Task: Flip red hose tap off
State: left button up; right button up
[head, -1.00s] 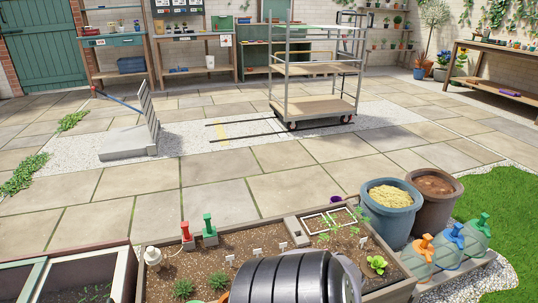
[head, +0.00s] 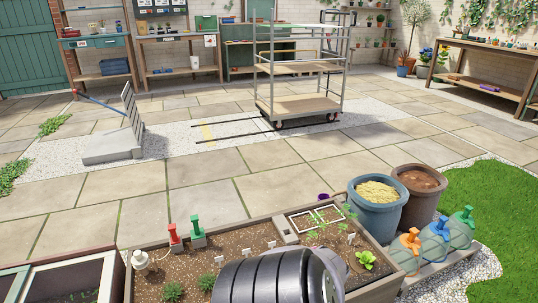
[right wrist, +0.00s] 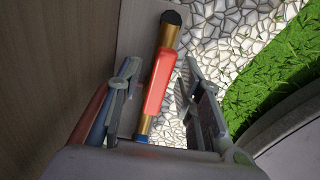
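In the right wrist view, a tap with a red lever (right wrist: 158,80) on a brass body with a dark end (right wrist: 171,18) lies in the gap between my right gripper's fingers. My right gripper (right wrist: 160,68) is open, with one finger on each side of the lever and no clear contact. A small blue part shows at the tap's near end. In the head view this tap does not show, and neither gripper shows; a dark arm link of mine (head: 275,280) covers the bottom middle.
In the right wrist view, a wooden wall (right wrist: 65,60) stands left, white gravel (right wrist: 225,35) lies below, and a grey curved surface (right wrist: 290,140) is at lower right. In the head view, red (head: 174,234) and green (head: 197,226) handled tools stand in the planter (head: 250,226).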

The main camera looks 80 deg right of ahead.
dwell(0.3)
notch_tip(320, 180, up, 12)
dwell(0.7)
dwell(0.5)
